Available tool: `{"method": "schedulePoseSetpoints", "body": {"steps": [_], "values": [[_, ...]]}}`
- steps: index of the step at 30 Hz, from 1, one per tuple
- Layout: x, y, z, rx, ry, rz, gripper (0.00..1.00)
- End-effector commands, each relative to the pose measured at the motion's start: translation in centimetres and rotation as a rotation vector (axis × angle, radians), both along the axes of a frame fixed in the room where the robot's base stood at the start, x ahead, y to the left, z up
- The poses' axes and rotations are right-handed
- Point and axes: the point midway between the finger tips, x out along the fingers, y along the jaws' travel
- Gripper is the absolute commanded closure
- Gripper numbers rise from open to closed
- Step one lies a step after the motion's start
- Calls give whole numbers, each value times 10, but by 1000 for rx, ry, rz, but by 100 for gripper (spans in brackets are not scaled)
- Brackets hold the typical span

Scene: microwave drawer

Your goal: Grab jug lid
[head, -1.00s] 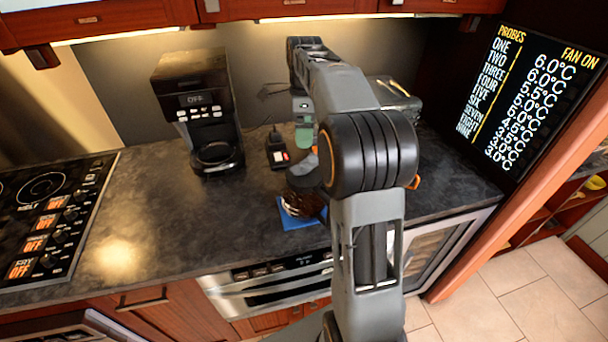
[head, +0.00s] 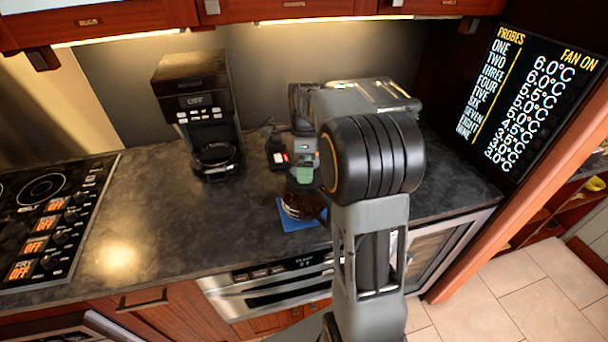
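A dark, brownish glass jug (head: 302,206) stands on a blue mat (head: 290,224) near the front edge of the counter. The top of the jug and its lid are hidden behind the end of my arm, so I cannot make out the lid. My gripper (head: 301,187) points down over the jug, below a green-marked wrist part. It is small and dark here. I cannot tell whether its fingers are open, shut, or touching the lid.
A black coffee maker (head: 194,98) with a round dark part at its base stands at the back left. A small dark device with a red and white mark (head: 277,155) sits beside my wrist. A cooktop (head: 50,215) is at far left. Counter left of the mat is clear.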

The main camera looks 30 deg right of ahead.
Motion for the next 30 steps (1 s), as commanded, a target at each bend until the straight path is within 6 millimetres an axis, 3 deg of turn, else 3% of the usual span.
{"method": "schedulePoseSetpoints", "body": {"steps": [5, 21, 30], "values": [[0, 0, 0, 0, 0, 0, 1], [0, 0, 0, 0, 1, 0, 53], [-1, 0, -1, 1, 4, 0, 53]]}}
